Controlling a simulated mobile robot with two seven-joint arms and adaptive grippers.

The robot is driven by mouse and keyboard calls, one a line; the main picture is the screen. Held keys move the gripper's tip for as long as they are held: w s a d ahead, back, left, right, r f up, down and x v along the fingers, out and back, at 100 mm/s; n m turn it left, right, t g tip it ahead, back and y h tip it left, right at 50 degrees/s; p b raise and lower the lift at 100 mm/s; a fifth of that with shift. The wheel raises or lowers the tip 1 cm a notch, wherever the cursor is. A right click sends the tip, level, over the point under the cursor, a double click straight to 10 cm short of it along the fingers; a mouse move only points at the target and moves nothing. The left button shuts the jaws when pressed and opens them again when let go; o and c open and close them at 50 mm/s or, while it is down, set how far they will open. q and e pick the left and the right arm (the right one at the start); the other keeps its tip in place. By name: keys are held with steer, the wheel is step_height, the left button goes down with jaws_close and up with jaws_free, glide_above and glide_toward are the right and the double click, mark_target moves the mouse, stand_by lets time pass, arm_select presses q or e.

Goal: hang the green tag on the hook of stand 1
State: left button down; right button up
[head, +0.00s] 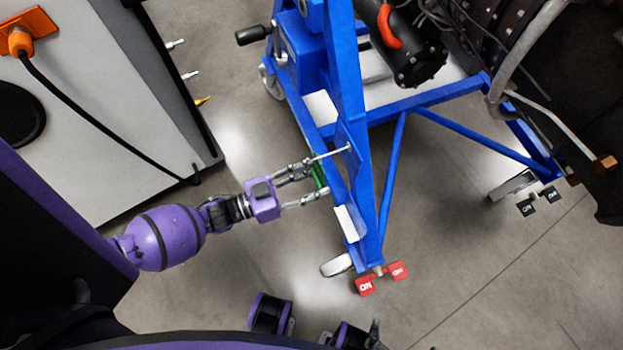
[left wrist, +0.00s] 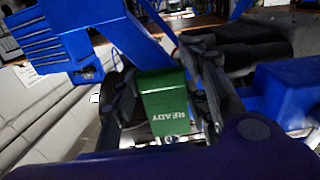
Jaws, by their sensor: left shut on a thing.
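The green tag (head: 319,177) is between the fingers of my left gripper (head: 312,182), which is shut on it, beside the blue stand (head: 366,185). In the left wrist view the tag (left wrist: 163,97) faces the camera with the word READY, between the two dark fingers of the gripper (left wrist: 160,95). A thin metal hook (head: 332,154) sticks out from the stand's blue plate, close to the tag in the head view. I cannot tell whether the tag touches the hook.
A white card (head: 350,223) is on the stand's leg. Red pedals (head: 381,279) and a caster (head: 337,265) sit at its foot. A grey cabinet (head: 100,110) with a black cable stands at the left. Dark machinery (head: 590,120) is at the right.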

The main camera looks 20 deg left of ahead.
arm_select(q)
steer(key=shift+w+d, duration=0.1)
stand_by(0.3)
steer(key=c, duration=0.9)
jaws_free()
steer(key=shift+o, duration=0.7)
steer(key=v, duration=0.7)
